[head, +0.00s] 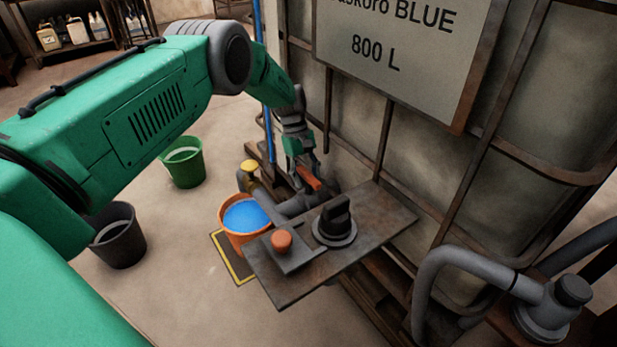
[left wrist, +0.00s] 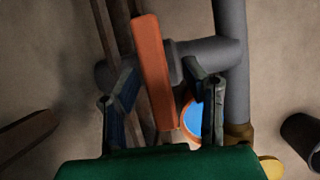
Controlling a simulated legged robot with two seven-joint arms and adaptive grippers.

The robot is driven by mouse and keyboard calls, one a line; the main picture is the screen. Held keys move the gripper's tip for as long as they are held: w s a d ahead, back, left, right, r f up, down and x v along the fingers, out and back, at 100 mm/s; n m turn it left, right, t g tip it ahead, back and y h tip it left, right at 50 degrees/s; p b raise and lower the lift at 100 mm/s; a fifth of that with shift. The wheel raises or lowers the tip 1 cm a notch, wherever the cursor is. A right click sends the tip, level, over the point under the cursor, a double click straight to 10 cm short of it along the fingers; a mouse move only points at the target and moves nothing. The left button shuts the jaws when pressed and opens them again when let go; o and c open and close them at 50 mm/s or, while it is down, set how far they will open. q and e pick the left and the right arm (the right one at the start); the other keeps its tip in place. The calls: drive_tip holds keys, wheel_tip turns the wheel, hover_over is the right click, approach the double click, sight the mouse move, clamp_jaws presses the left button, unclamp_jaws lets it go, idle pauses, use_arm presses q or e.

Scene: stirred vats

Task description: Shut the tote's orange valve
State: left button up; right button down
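The orange valve handle (head: 308,178) is on a grey pipe low on the front of the caged tote (head: 352,130). My left gripper (head: 303,170) is at this handle and partly covers it in the head view. In the left wrist view the handle (left wrist: 152,70) is a long orange bar running up between the two fingers of my left gripper (left wrist: 160,70). The fingers are apart, with a small gap visible on the right side of the bar. Contact on the left side cannot be told. My right gripper is not in view.
An orange bucket (head: 239,236) with blue liquid stands below the pipe on a yellow-edged mat (head: 229,262). A brown plate (head: 385,219) with a black knob (head: 335,217) and an orange button (head: 281,240) juts out nearby. Green (head: 185,168) and black (head: 119,243) buckets stand left.

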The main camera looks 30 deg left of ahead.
use_arm(q)
drive_tip(key=shift+w+r, duration=0.15)
drive_tip(key=shift+r, duration=0.35)
drive_tip(key=v, duration=1.1)
drive_tip(key=shift+a, duration=0.3)
drive_tip(key=shift+f, duration=0.15)
